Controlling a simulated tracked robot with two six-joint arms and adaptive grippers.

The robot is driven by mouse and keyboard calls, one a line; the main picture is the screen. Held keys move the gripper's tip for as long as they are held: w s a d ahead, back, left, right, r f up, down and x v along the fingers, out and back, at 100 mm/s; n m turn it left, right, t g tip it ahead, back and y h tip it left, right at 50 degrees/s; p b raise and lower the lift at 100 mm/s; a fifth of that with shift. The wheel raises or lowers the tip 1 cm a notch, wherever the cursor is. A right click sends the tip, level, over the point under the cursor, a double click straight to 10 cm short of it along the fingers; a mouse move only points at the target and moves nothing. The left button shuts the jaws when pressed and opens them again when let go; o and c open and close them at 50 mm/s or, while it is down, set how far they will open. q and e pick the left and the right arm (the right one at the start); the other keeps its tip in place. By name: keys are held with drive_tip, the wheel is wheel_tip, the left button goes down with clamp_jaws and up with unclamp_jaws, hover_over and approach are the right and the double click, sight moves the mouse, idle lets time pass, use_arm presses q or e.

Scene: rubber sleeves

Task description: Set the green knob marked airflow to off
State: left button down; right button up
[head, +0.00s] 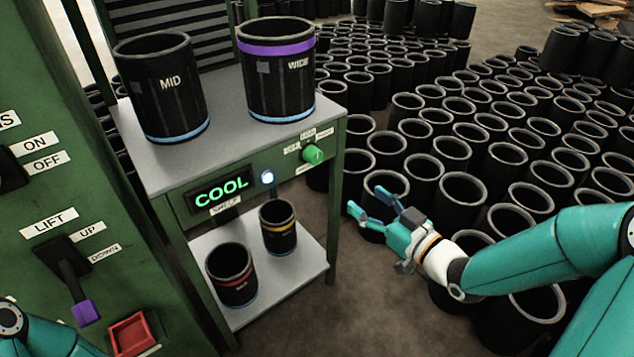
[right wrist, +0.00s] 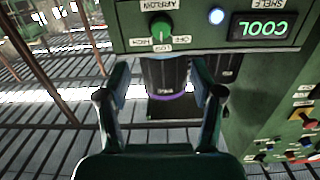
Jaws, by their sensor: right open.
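The green airflow knob (head: 313,154) is on the right of the front of the green shelf unit, with small white labels around it. In the right wrist view, which is upside down, the knob (right wrist: 162,27) sits between labels reading HIGH, LOW and OFF. Its pointer is too small to read surely; it seems to face the middle label, LOW. My right gripper (head: 368,202) is open and empty, to the lower right of the knob and apart from it. Its two spread fingers (right wrist: 159,72) show in the right wrist view below the knob. My left gripper is out of view.
Black MID (head: 165,95) and WIDE (head: 278,85) sleeves stand on the top shelf. Smaller sleeves stand on the lower shelf (head: 310,262). A lit COOL display (head: 222,190) is left of the knob. A green panel with a LIFT lever (head: 75,275) is at left. Many sleeves crowd the floor right.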

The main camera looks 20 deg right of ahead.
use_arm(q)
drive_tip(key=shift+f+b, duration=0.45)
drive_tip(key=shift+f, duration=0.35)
use_arm(e)
approach(317, 158)
drive_tip(key=x, duration=0.9)
drive_tip(key=shift+w+a, duration=0.1)
drive_tip(key=shift+w, duration=0.1)
drive_tip(key=shift+c, duration=0.3)
